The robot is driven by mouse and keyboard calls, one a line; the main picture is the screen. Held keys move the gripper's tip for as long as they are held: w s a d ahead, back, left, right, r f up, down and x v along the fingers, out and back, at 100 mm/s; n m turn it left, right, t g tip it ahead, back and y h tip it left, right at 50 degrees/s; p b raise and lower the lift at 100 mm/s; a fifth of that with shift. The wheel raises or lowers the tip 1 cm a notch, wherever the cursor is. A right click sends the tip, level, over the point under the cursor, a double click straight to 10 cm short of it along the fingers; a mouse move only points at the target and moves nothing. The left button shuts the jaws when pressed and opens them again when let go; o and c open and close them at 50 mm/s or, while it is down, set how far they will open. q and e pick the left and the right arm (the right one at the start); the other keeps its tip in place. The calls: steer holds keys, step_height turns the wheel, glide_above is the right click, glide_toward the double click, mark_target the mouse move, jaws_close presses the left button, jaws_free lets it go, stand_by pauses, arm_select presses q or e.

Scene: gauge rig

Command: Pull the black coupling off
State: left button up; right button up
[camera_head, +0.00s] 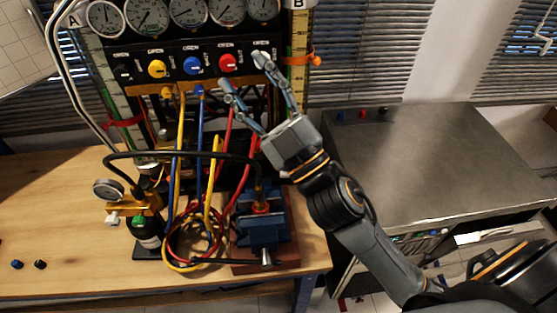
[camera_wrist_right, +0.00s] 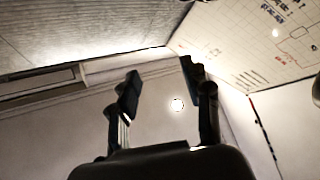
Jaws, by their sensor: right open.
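A black hose (camera_head: 190,154) arches from the regulator with a small gauge (camera_head: 108,190) over to a fitting held in the blue vise (camera_head: 262,228). A dark end piece (camera_head: 259,191), perhaps the black coupling, sits upright above the orange collar there; it is too small to be sure. My right gripper (camera_head: 243,73) is open and empty, raised above and behind the vise, its fingers pointing up towards the panel near the red knob (camera_head: 228,62). In the right wrist view the open fingers (camera_wrist_right: 162,85) have only wall between them. My left gripper is out of view.
The gauge panel (camera_head: 190,45) with coloured knobs stands behind. Yellow, blue and red hoses hang in front of it and coil beside the vise. A blue cap (camera_head: 16,264) and a black cap (camera_head: 40,264) lie at left on the wooden bench (camera_head: 60,215). A grey cabinet (camera_head: 430,160) stands right.

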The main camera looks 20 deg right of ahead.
steer(key=s+a+r+n+g+y, duration=0.3)
steer(key=s+a+n+g+y, duration=0.4)
steer(key=n+g, duration=0.4)
steer(key=s+a+r+n+g+y, duration=0.2)
steer(key=s+a+n+g+y, duration=0.25)
steer(key=n+g+y, duration=0.65)
steer(key=n+t+h, duration=0.3)
steer(key=n+h, duration=0.5)
steer(key=h, duration=1.6)
glide_toward(261, 189)
steer(key=p+x, duration=0.2)
steer(key=x, duration=0.9)
steer(key=shift+w+f+p, duration=0.15)
steer(key=shift+f+p, duration=0.15)
steer(key=shift+p, duration=0.05)
